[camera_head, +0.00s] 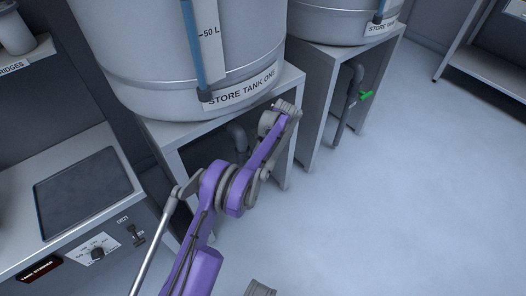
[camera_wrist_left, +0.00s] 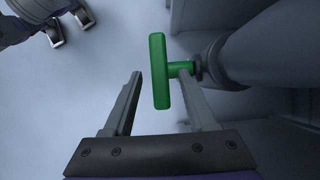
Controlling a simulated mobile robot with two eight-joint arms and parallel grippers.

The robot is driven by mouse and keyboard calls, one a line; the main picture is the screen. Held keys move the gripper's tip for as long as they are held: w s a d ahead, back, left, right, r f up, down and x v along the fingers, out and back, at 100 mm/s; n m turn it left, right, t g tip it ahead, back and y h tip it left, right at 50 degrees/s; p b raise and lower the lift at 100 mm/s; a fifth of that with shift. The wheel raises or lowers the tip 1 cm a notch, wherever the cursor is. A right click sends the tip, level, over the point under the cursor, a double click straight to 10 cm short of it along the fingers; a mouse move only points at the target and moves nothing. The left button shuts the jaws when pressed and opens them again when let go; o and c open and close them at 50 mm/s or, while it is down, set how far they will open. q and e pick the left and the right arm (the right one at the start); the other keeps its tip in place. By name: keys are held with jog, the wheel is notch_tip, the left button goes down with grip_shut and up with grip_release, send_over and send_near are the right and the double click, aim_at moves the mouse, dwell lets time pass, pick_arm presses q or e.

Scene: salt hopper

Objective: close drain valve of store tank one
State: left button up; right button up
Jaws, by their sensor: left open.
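Store tank one (camera_head: 180,50) is a large grey cylinder with a "STORE TANK ONE" label, standing on a grey stand (camera_head: 290,78). Its grey drain pipe (camera_head: 238,137) hangs below it; the valve handle is hidden behind my left arm in the head view. In the left wrist view the green T-shaped handle (camera_wrist_left: 159,62) joins the grey pipe (camera_wrist_left: 262,45) by a short stem. My left gripper (camera_wrist_left: 161,76) is open, with the handle bar between its fingers and the right finger over the stem. I cannot tell whether they touch. My right gripper (camera_wrist_left: 71,30) shows at the upper left, fingers apart, empty.
A second store tank (camera_head: 335,18) stands to the right, with its own pipe and green handle (camera_head: 366,96). A control bench (camera_head: 60,225) with a dark panel and knob is at the left. The floor (camera_head: 400,220) at the right is clear.

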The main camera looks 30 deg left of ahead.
pick_arm(q)
jog(key=b+v, duration=0.1)
jog(key=v, duration=0.7)
jog(key=shift+r, duration=0.35)
jog(key=shift+w+d, duration=0.1)
jog(key=shift+w, duration=0.05)
